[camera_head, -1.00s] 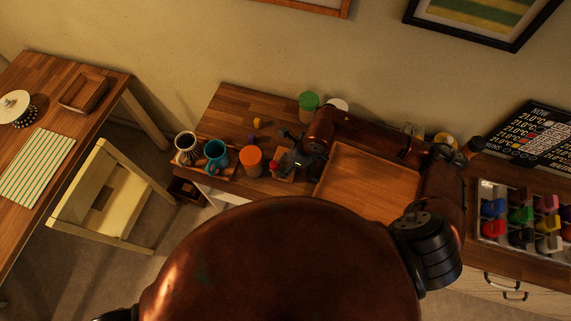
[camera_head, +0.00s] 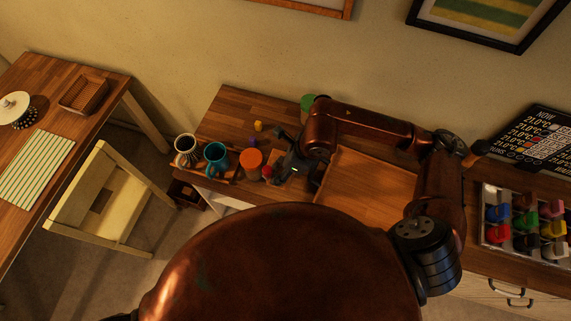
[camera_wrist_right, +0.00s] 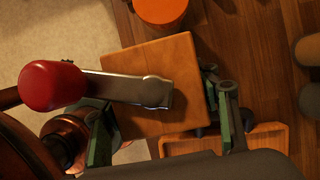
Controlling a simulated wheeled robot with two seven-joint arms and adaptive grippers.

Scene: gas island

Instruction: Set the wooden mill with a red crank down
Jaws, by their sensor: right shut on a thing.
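My right gripper (camera_wrist_right: 168,128) is shut on the wooden mill, with a finger on either side of its body. In the right wrist view the mill (camera_wrist_right: 185,60) shows its square wooden top, a metal crank arm and a round red knob (camera_wrist_right: 52,86) pointing left. In the head view my right gripper (camera_head: 286,166) is at the counter's front left part, and the mill's red knob (camera_head: 267,172) shows just left of it. Most of the mill's body is hidden there by my gripper. I cannot tell whether its base touches the counter. My left gripper is not in view.
An orange-topped container (camera_head: 251,159) stands close left of the mill, beside a teal mug (camera_head: 216,157) and a striped mug (camera_head: 186,149). A wooden tray (camera_head: 385,178) lies to the right. The counter's front edge is close; bare counter (camera_head: 232,112) lies behind.

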